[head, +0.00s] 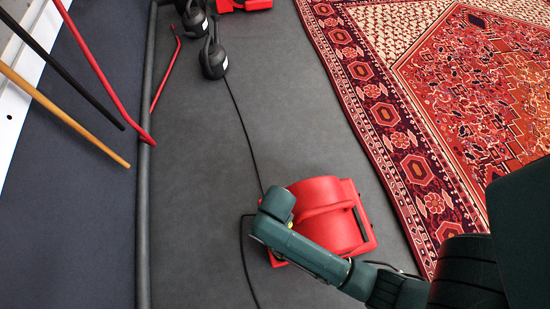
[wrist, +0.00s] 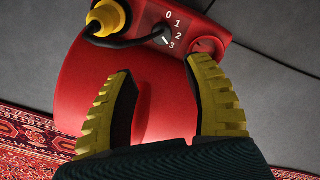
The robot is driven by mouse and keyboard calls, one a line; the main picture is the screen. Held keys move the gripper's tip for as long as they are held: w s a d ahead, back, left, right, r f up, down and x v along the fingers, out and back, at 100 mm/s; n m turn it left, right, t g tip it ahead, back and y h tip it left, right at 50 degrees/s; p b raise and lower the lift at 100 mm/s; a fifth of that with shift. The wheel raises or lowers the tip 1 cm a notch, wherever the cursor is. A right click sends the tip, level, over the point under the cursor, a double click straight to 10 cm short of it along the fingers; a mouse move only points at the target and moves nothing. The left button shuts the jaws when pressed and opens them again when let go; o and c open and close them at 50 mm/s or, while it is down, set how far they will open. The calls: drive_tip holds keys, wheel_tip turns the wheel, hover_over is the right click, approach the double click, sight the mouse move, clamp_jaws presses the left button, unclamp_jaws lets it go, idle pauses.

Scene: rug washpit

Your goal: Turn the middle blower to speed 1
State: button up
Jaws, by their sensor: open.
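A red blower (head: 325,215) stands on the grey floor under my arm in the head view. It also fills the middle of the wrist view (wrist: 75,85). Its panel bears a small black speed knob (wrist: 161,36) beside the numbers 0, 1, 2, 3. The knob's pale mark appears to point towards 3. My gripper (wrist: 160,68) is open and empty, its yellow-backed fingers apart over the red housing, short of the knob. In the head view my arm hides the gripper and panel. Another red blower (head: 245,4) is cut off at the top edge.
A yellow plug (wrist: 105,18) with a black cable sits beside the knob. A round red part (wrist: 207,47) is on its other side. A patterned rug (head: 400,130) lies right of the blower. Black sprayer-like containers (head: 213,58) stand farther back. Poles (head: 65,115) lean at left.

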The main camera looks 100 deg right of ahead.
wheel_tip(320, 180, down, 15)
drive_tip(key=b, duration=0.7)
drive_tip(key=shift+d+r, duration=0.1)
drive_tip(key=shift+r, duration=0.05)
clamp_jaws()
